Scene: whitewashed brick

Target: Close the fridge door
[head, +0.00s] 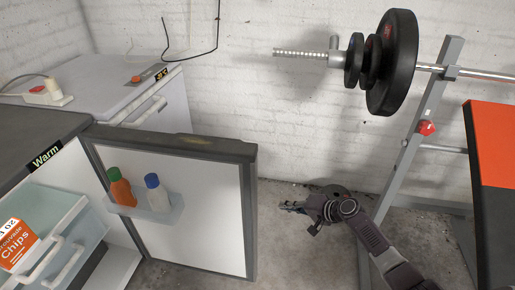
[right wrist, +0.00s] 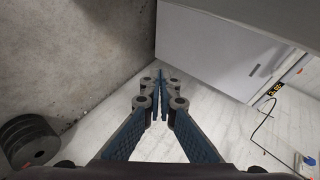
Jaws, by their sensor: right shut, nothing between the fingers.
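The fridge (head: 45,130), marked "Warm", stands at the left in the head view. Its door (head: 218,215) is wide open, with the white inner face and grey rim showing. A door shelf (head: 150,208) holds an orange bottle (head: 122,190) with a green cap and a white bottle (head: 157,195) with a blue cap. My right gripper (head: 285,207) is low over the floor, to the right of the door's free edge and apart from it. Its fingers come together with nothing between them in the right wrist view (right wrist: 160,82). My left gripper does not show.
Inside the fridge are clear drawers (head: 75,220) and a chips bag (head: 15,245). A white chest freezer (head: 150,95) stands behind it against the brick wall. A barbell rack (head: 415,150) and bench (head: 490,150) stand at the right.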

